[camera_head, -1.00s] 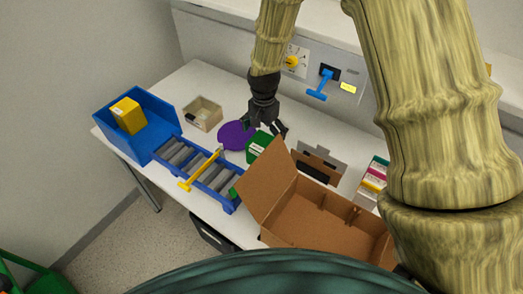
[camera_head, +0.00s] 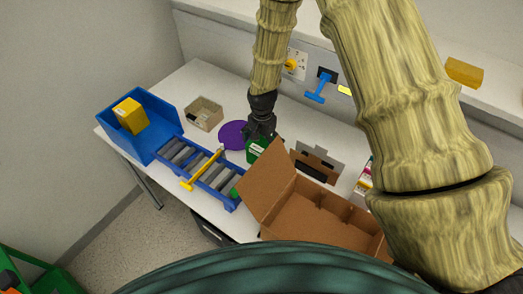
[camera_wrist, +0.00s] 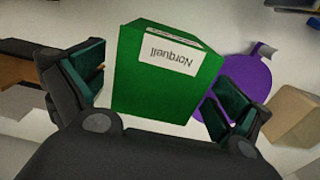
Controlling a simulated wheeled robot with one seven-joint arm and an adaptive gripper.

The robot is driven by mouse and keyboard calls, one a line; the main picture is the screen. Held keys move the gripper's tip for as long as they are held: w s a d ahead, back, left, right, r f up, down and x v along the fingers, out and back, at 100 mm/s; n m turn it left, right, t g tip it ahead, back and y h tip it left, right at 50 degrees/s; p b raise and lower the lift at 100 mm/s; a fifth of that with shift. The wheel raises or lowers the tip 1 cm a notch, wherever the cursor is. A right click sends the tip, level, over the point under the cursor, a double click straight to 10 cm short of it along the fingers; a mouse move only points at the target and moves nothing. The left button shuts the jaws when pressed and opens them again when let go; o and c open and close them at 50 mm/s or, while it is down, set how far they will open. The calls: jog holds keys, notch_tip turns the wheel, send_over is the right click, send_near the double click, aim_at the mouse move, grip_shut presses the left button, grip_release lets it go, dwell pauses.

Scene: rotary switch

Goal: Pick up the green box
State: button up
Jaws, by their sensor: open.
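The green box (camera_head: 257,150) stands on the white table between the purple disc and the cardboard box. In the wrist view the green box (camera_wrist: 165,75) fills the middle and carries a white label reading "Norquell". My gripper (camera_head: 260,134) is right over the green box in the head view and hides part of it. In the wrist view my gripper (camera_wrist: 158,92) is open, with one finger on each side of the green box. A gap shows on the left side; on the right the finger looks close to the box, and I cannot tell if it touches.
A purple disc (camera_head: 233,135) lies close by. An open cardboard box (camera_head: 310,215) stands in front to the right. A blue roller rack (camera_head: 232,204) with a yellow T-shaped handle (camera_head: 205,169), a blue bin (camera_head: 151,148) and a small tan box (camera_head: 204,113) are to the left.

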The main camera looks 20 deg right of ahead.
jog(key=c, duration=1.2)
jog(key=shift+c, duration=0.2)
jog(key=shift+r, duration=0.15)
